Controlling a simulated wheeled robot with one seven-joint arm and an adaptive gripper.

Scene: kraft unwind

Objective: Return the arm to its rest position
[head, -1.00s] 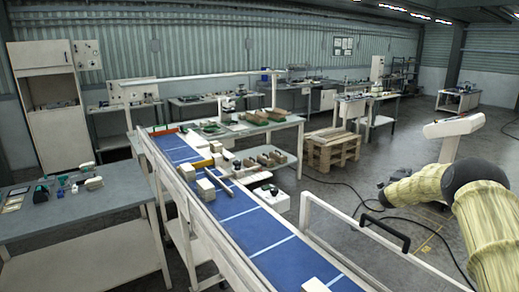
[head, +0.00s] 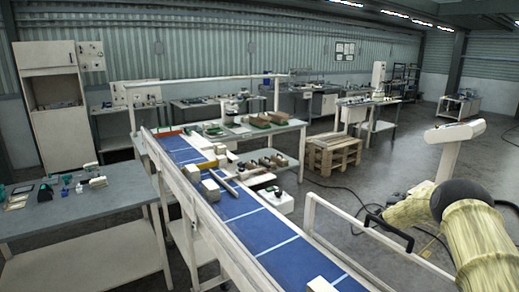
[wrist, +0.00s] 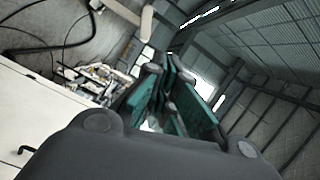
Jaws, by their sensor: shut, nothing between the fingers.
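My arm (head: 472,225) has a pale yellow cover and a dark joint, and it stands at the right edge of the head view, beyond the white rail. My gripper (wrist: 163,80) shows in the wrist view, with dark fingers and teal pads. The fingers are close together and hold nothing. They point toward the roof and far wall, and no object is near the tips. In the head view I cannot make out the gripper.
A blue conveyor (head: 245,228) with white blocks (head: 210,190) runs along the left of the rail (head: 345,228). A grey bench (head: 75,210) stands at left. A wooden pallet stack (head: 333,152) and a floor cable (head: 335,186) lie beyond. Open floor (head: 395,165) shows behind the arm.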

